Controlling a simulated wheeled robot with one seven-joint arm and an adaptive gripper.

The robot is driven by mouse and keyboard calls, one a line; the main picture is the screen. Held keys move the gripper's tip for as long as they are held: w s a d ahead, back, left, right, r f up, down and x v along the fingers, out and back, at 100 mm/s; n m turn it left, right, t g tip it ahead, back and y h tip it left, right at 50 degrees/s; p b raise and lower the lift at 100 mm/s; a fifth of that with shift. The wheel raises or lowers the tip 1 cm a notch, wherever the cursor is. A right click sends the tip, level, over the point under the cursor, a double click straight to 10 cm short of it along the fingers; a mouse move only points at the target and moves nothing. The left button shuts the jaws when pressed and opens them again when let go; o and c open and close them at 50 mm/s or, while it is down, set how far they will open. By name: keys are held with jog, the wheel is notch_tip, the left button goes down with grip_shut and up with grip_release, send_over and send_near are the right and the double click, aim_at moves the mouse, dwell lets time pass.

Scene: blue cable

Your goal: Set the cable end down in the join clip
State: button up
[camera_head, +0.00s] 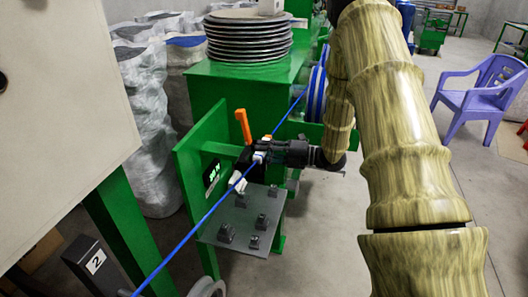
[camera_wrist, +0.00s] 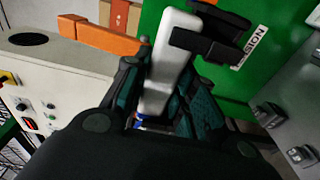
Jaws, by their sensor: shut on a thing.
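The blue cable (camera_head: 205,217) runs taut and diagonally from the blue-rimmed reel at the back to the lower left. My gripper (camera_head: 260,157) is shut on the cable beside the green upright panel, above the near end of the green bench. In the wrist view a bit of blue (camera_wrist: 146,122) shows low between the fingers of my gripper (camera_wrist: 172,95); the cable end itself cannot be made out. Several small dark clips (camera_head: 227,233) stand on a grey plate (camera_head: 266,244) below and in front of the gripper. Which one is the join clip cannot be told.
An orange handle (camera_head: 243,126) rises just behind my gripper, and a white piece (camera_head: 239,183) hangs close by; a pale bar (camera_wrist: 172,60) crosses the wrist view. The green panel (camera_head: 187,160) with a small display stands left. Stacked discs (camera_head: 248,33) lie on the bench.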

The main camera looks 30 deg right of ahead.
jog(key=shift+f, duration=0.2)
jog(key=o, duration=1)
jog(key=shift+s+d, duration=0.1)
jog(key=v, duration=1.2)
jog(key=w+a+f+m+h, duration=0.45)
jog(key=a+f+m, duration=0.45)
jog(key=f, duration=0.4)
jog(key=s+a+f+m+g+h, duration=0.4)
jog(key=a+f+m, duration=0.3)
jog(key=f, duration=0.4)
jog(key=s+a+f+m+g+h, duration=0.1)
jog(key=s+a+f+m+g, duration=0.2)
jog(key=s, duration=0.7)
jog(key=s+a+f+m+g+h, duration=0.1)
jog(key=s+a+f+m, duration=0.3)
jog(key=s, duration=0.6)
jog(key=s+a+f+m+g+h, duration=0.2)
jog(key=s+a+f+m+g, duration=0.2)
jog(key=s, duration=0.7)
jog(key=shift+a+f+g, duration=0.3)
jog(key=shift+a+f, duration=0.7)
